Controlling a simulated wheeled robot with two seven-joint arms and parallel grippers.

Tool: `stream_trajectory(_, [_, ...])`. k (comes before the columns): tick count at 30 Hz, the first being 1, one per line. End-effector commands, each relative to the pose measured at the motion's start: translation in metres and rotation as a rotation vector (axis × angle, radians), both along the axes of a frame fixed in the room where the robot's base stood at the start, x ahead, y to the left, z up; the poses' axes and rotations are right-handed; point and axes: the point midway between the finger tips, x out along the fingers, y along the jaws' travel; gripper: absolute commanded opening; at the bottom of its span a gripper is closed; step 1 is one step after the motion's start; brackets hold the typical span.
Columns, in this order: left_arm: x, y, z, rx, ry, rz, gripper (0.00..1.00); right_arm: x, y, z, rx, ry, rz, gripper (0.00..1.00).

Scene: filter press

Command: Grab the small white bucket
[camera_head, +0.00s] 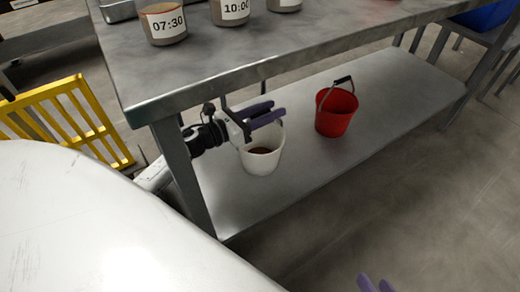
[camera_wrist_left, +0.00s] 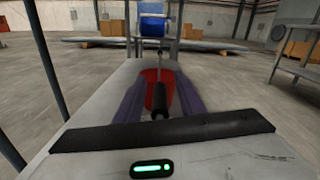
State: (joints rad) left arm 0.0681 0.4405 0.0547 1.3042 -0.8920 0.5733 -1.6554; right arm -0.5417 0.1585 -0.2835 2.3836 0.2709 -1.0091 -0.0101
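The small white bucket (camera_head: 262,160) stands upright on the lower shelf of the steel table, with something brown inside. My left gripper (camera_head: 270,113) reaches in from the left at the bucket's rim, its purple fingers covering part of the rim. In the left wrist view its fingers (camera_wrist_left: 160,100) are apart, with a black handle grip (camera_wrist_left: 160,104) between them and gaps on both sides. Whether that grip belongs to the white bucket is not certain. The white bucket's body is hidden there. My right gripper (camera_head: 376,285) shows only its purple fingertips, apart and empty, at the bottom edge.
A red bucket (camera_head: 335,112) with a raised handle stands to the right on the same shelf (camera_head: 400,105). The tabletop (camera_head: 260,50) overhangs the shelf, and a table leg (camera_head: 182,178) stands close to my left arm. Labelled containers (camera_head: 164,25) stand on top. A yellow barrier (camera_head: 65,118) is at left.

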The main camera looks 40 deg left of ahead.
Motion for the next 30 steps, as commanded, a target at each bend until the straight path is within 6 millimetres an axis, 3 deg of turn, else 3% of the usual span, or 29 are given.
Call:
stream_trajectory(4, [-0.0003,-0.0001,-0.0002,0.0,0.001,0.0,0.36,0.0,0.0001,0.0005,0.0,-0.001,0.0,0.31])
stream_trajectory(11, [-0.0005,-0.0002,-0.0001,0.0,0.0,0.0,0.0,0.0,0.0001,0.0005,0.0,-0.001,0.0,0.31])
stream_trajectory(30, [-0.0004,0.0002,0.0093,0.001,-0.002,-0.001,0.0,-0.0006,-0.0014,0.0016,-0.011,0.003,0.0,0.31])
